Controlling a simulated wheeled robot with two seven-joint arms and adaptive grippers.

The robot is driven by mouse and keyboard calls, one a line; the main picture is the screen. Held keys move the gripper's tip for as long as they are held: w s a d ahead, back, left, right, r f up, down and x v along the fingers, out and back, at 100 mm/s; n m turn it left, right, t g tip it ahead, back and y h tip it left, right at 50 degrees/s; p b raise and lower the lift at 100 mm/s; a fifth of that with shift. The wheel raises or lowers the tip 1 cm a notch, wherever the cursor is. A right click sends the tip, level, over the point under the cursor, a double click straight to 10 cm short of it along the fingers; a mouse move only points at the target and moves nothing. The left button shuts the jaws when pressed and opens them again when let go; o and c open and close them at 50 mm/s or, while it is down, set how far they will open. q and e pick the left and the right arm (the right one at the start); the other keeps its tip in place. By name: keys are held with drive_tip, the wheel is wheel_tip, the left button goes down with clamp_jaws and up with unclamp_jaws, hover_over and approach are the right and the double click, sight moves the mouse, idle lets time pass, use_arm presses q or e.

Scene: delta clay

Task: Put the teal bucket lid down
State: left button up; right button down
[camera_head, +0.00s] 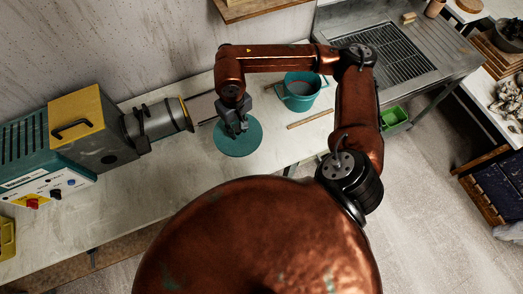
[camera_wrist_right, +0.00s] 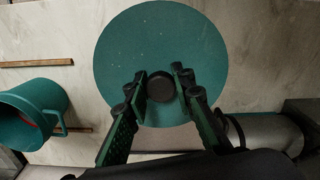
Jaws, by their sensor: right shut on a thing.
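The teal bucket lid (camera_head: 239,142) is a flat round disc with a dark knob in its middle. It shows whole in the right wrist view (camera_wrist_right: 160,50), with its knob (camera_wrist_right: 160,88) between my fingers. My right gripper (camera_head: 236,128) is over the lid and shut on the knob; it fills the lower middle of the right wrist view (camera_wrist_right: 162,90). The lid is at or just above the pale worktop; I cannot tell if it touches. The teal bucket (camera_head: 300,91) stands open to the right of the lid. My left gripper is not in view.
A machine with a grey barrel (camera_head: 160,118) and a teal and yellow housing (camera_head: 78,128) stands left of the lid. A wooden stick (camera_head: 310,119) lies below the bucket. A sink with a grate (camera_head: 395,52) is further right. The worktop (camera_head: 180,190) below the barrel is clear.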

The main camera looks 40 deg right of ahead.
drive_tip(key=s+d+f+n+b, duration=0.1)
drive_tip(key=s+d+f+b, duration=0.15)
drive_tip(key=s, duration=0.55)
drive_tip(key=s+d+f+n+b, duration=0.1)
drive_tip(key=s+d+f, duration=0.3)
drive_tip(key=s, duration=0.4)
drive_tip(key=w+a+f+b, duration=0.1)
drive_tip(key=w+f+b, duration=0.1)
drive_tip(key=w, duration=0.2)
drive_tip(key=w+a+f+b, duration=0.1)
drive_tip(key=w+f+b, duration=0.1)
drive_tip(key=w+f, duration=0.1)
drive_tip(key=w+a+f+b, duration=0.2)
drive_tip(key=w, duration=0.3)
drive_tip(key=shift+w+f, duration=0.2)
drive_tip(key=shift+f, duration=0.2)
drive_tip(key=shift+w+a+f+b, duration=0.2)
drive_tip(key=shift+w+f+b, duration=0.1)
drive_tip(key=shift+w+f, duration=0.3)
drive_tip(key=shift+f, duration=1.65)
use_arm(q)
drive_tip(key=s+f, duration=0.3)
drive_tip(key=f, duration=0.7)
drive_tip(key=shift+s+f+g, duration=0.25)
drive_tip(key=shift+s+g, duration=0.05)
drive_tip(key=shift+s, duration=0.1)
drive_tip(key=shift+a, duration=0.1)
